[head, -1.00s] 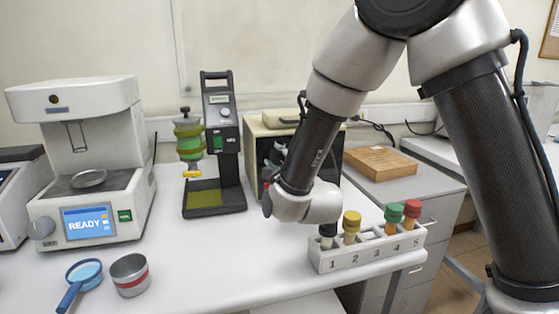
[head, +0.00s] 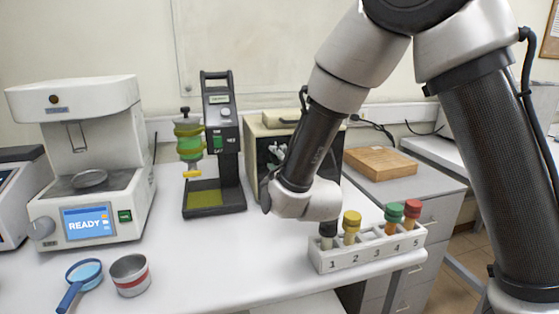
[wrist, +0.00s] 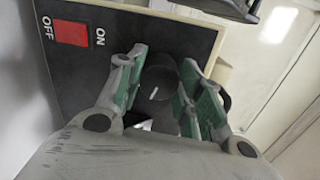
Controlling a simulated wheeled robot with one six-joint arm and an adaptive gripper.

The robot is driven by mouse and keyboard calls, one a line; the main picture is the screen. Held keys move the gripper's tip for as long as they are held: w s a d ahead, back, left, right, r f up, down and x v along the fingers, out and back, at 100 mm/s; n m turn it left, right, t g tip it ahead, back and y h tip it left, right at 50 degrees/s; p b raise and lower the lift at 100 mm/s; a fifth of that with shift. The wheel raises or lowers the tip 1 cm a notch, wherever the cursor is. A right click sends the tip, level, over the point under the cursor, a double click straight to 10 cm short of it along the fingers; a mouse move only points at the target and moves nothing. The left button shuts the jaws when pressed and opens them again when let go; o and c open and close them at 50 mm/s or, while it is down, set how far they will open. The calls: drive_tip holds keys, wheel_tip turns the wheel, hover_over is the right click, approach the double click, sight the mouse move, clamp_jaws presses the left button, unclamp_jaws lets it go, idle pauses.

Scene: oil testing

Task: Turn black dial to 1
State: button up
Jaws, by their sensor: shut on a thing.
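The black dial (wrist: 158,84) with a white pointer mark shows in the wrist view, on a dark panel. My gripper (wrist: 163,64) is closed around it, one green-padded finger on each side. The white mark is tilted, its upper end toward the right in this view. The numbers around the dial are not readable here. In the head view, my gripper (head: 271,164) is in front of the beige box (head: 262,125) with a dark front. My wrist hides much of that front, and the dial cannot be seen there.
A red ON/OFF switch (wrist: 71,33) is on the same panel. A white numbered rack (head: 370,250) with several capped tubes stands close below my wrist. A green-flask device (head: 215,140) stands left of the box.

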drive_tip(key=n, duration=1)
drive_tip(key=n+h, duration=0.1)
drive_tip(key=n, duration=0.9)
drive_tip(key=shift+f+h, duration=0.15)
drive_tip(key=shift+h, duration=0.15)
drive_tip(key=shift+n, duration=0.3)
drive_tip(key=o, duration=1)
drive_tip(key=v, duration=0.7)
drive_tip(key=shift+s, duration=0.3)
